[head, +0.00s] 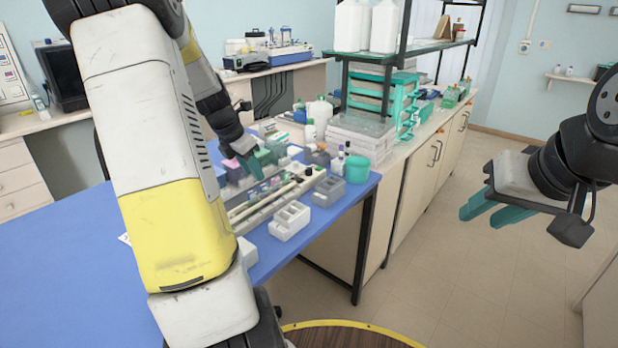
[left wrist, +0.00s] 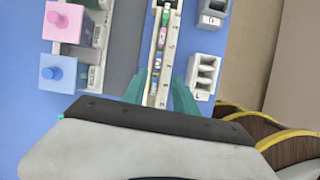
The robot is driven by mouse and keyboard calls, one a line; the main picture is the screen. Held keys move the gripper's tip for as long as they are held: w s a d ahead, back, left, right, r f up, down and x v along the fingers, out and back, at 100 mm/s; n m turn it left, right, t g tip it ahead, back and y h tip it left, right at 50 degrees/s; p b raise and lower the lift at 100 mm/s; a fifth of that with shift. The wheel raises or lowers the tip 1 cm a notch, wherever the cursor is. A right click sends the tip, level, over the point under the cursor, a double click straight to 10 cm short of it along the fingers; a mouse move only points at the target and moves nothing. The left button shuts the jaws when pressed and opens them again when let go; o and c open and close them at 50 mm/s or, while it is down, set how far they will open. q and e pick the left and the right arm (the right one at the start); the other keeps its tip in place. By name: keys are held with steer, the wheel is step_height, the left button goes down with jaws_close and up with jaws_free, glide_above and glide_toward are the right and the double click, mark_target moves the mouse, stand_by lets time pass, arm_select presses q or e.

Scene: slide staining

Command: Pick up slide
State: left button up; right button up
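My left gripper (head: 257,168) reaches down over the blue table among the staining items. In the left wrist view its two teal fingers (left wrist: 160,88) are apart, with nothing seen gripped between them. A long narrow white rack (left wrist: 168,40) runs between and beyond the fingers, holding small green, blue and red-marked pieces. I cannot make out a separate glass slide for certain. My right gripper (head: 497,210) hangs over the floor at the right, away from the table, with its teal fingers apart and empty.
A pink-topped block (left wrist: 62,22) and a blue-topped block (left wrist: 62,72) stand left of the rack. A white slotted holder (left wrist: 203,75) and a grey holder (left wrist: 212,13) stand right of it. A teal cup (head: 357,169) is near the table's right edge. The table's left part (head: 60,250) is clear.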

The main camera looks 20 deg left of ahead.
mark_target(264, 184)
arm_select(q)
steer(key=shift+n, duration=0.3)
steer(key=x, duration=0.4)
steer(key=w+x, duration=0.1)
steer(key=x, duration=0.3)
steer(key=shift+w+f, duration=0.1)
steer(key=shift+w, duration=0.15)
jaws_close()
